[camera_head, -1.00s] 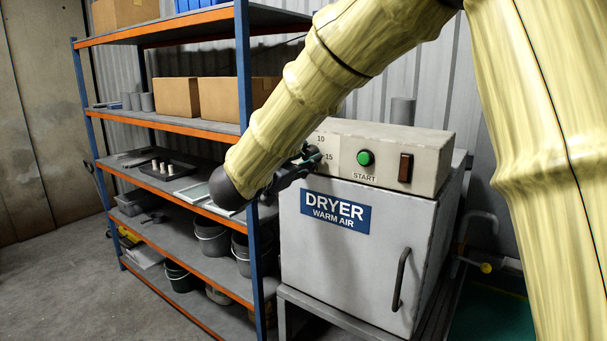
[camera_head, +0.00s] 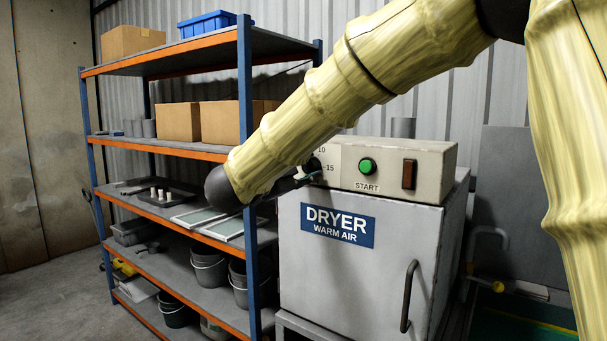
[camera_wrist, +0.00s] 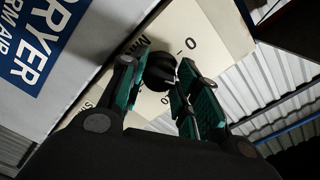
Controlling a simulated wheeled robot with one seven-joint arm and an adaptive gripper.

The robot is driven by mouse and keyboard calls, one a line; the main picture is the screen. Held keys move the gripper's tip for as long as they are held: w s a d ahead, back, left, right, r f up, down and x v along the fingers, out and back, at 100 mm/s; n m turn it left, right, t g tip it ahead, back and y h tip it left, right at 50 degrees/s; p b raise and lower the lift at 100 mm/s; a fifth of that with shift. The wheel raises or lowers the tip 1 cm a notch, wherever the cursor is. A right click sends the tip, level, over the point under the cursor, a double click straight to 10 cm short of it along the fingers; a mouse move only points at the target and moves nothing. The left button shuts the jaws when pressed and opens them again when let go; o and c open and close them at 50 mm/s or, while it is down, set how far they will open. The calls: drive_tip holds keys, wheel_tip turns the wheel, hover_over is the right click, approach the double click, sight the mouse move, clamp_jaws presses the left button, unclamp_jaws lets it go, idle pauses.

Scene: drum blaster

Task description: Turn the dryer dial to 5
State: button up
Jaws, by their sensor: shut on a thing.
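The grey dryer (camera_head: 365,260) stands at the right of the head view, with a pale control panel (camera_head: 385,165) on top. The black dial (camera_wrist: 160,68) shows in the wrist view, between the green-padded fingers of my gripper (camera_wrist: 162,88). The gripper is shut on the dial; where the dial points is hard to tell. In the head view the marks 10 and 15 show beside my gripper (camera_head: 312,172), which, with my arm, hides much of the dial. A "0" mark shows beyond the dial in the wrist view.
A green START button (camera_head: 367,166) and a dark switch (camera_head: 409,174) sit right of the dial. A blue-posted shelf rack (camera_head: 245,130) with boxes, trays and buckets stands close on the left. The dryer door has a black handle (camera_head: 409,296).

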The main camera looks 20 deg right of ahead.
idle(0.3)
drive_tip(key=o, duration=1)
drive_tip(key=shift+a, duration=0.1)
drive_tip(key=v, duration=1.2)
drive_tip(key=shift+f, duration=0.1)
